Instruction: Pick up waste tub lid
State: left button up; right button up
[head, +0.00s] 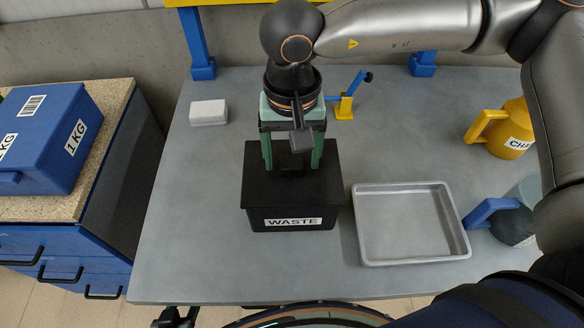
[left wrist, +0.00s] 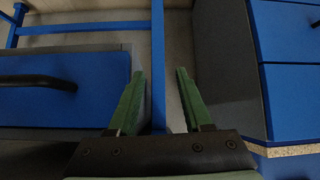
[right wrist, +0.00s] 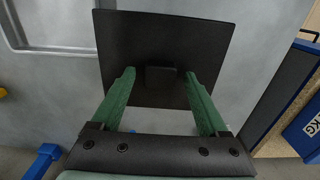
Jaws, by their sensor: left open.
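The black waste tub (head: 291,219) stands on the grey table, with a white WASTE label on its front. Its flat black lid (head: 320,185) is on top, with a small dark block-shaped handle in the middle. The lid (right wrist: 205,35) and handle (right wrist: 161,78) also show in the right wrist view. My right gripper (head: 292,166) points down over the lid, its green fingers apart on either side of the handle, with gaps visible. Whether the fingertips touch the lid is unclear. My left gripper (left wrist: 160,72) is open and empty, away from the tub, facing blue drawers.
A grey metal tray (head: 362,225) lies right of the tub. A yellow jug (head: 513,140) and a grey jug with blue handle (head: 513,222) stand farther right. A white block (head: 208,112) sits at the back left. A blue 1 KG box (head: 45,135) is on the left cabinet.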

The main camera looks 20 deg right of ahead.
grip_shut()
dwell(0.4)
